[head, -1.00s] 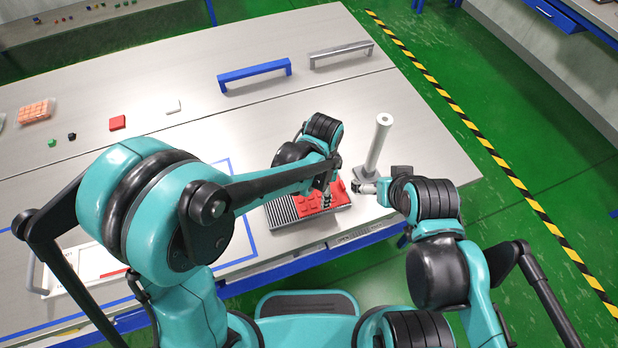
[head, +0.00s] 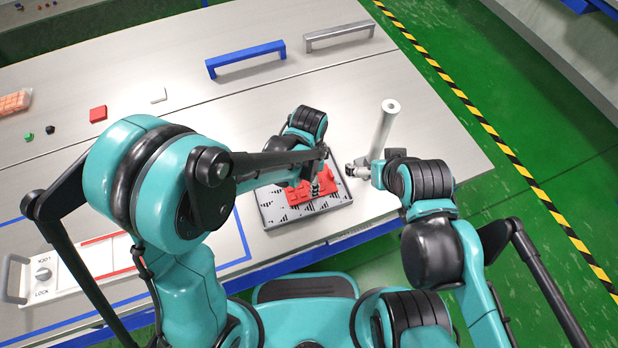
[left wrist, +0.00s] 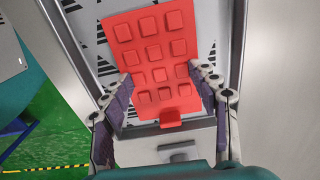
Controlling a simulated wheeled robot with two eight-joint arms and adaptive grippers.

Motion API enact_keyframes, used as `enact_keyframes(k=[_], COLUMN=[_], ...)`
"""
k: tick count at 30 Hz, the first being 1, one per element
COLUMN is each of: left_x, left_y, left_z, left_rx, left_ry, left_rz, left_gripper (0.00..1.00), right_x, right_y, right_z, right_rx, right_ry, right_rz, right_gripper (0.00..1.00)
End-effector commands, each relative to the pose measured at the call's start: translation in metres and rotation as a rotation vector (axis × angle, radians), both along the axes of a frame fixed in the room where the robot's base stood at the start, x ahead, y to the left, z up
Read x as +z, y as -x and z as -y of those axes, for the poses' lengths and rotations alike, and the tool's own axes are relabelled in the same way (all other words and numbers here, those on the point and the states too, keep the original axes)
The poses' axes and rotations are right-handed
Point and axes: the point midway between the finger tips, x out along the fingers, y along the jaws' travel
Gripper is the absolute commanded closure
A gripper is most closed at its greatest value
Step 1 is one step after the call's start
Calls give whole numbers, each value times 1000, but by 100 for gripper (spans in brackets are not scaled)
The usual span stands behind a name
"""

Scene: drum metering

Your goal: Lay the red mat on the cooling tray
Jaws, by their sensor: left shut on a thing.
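The red mat (head: 318,190), with raised rounded squares and a small tab, is over the grey cooling tray (head: 268,211) with black slots. In the left wrist view the mat (left wrist: 152,50) is within the tray's rim (left wrist: 234,60), its tab end toward me. My left gripper (head: 316,184) is shut on the mat, its dark finger pads at the two sides of the mat's near end (left wrist: 162,80). I cannot tell whether the mat touches the tray floor. My right gripper (head: 358,170) is beside the post, right of the tray; its jaws are too small to read.
A pale upright post (head: 384,132) stands right of the tray. A blue handle (head: 245,58) and a grey handle (head: 339,36) are farther back. A red block (head: 98,114) and a white lock panel (head: 88,262) are at left. The table behind the tray is clear.

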Motion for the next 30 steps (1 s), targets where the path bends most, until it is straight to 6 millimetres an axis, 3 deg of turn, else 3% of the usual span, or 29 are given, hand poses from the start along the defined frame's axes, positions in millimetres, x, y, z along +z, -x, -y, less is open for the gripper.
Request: enact_keyframes(k=[1, 2, 4, 13, 17, 30], left_x=[-3, -3, -2, -1, 8, 99], left_y=[0, 0, 0, 0, 0, 1], left_z=[0, 0, 0, 0, 0, 0], left_rx=[0, 0, 0, 0, 0, 0], left_ry=[0, 0, 0, 0, 0, 0], left_rz=[0, 0, 0, 0, 0, 0], left_gripper=[73, 35, 20, 20, 20, 20], right_x=[-3, -3, -2, -1, 5, 38], right_y=[0, 0, 0, 0, 0, 0], right_z=[0, 0, 0, 0, 0, 0], right_rx=[0, 0, 0, 0, 0, 0], right_ry=[0, 0, 0, 0, 0, 0], right_rz=[0, 0, 0, 0, 0, 0], right_gripper=[4, 4, 4, 4, 4, 4])
